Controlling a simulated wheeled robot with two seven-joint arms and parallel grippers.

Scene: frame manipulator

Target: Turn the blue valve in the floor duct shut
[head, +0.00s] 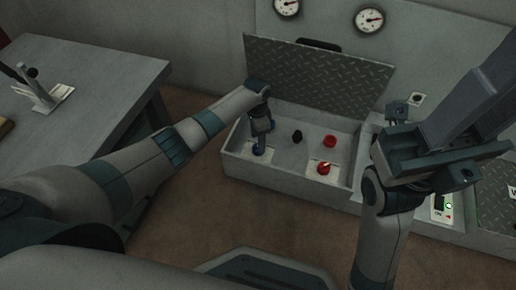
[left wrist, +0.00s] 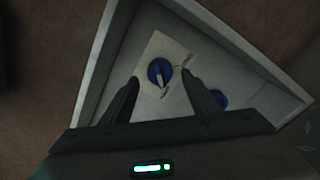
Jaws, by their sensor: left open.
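A blue valve (head: 258,150) sits on a pale plate in the open floor duct (head: 239,170), at its left end. In the left wrist view the round blue valve (left wrist: 154,66) has a pale pointer bar across it and shows between my fingertips. My left gripper (head: 261,140) reaches down into the duct over this valve, open; contact cannot be told. A second blue part (left wrist: 219,98) lies to the right, partly hidden by a finger. My right gripper (head: 425,150) is raised in front of the duct's right end; its jaws are unclear.
A black knob (head: 297,137), a red knob (head: 330,141) and a red valve (head: 323,168) stand in the duct. The checkered lid (head: 325,80) is raised behind it. Gauges (head: 369,20) are on the back panel. A grey table (head: 90,85) stands at left.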

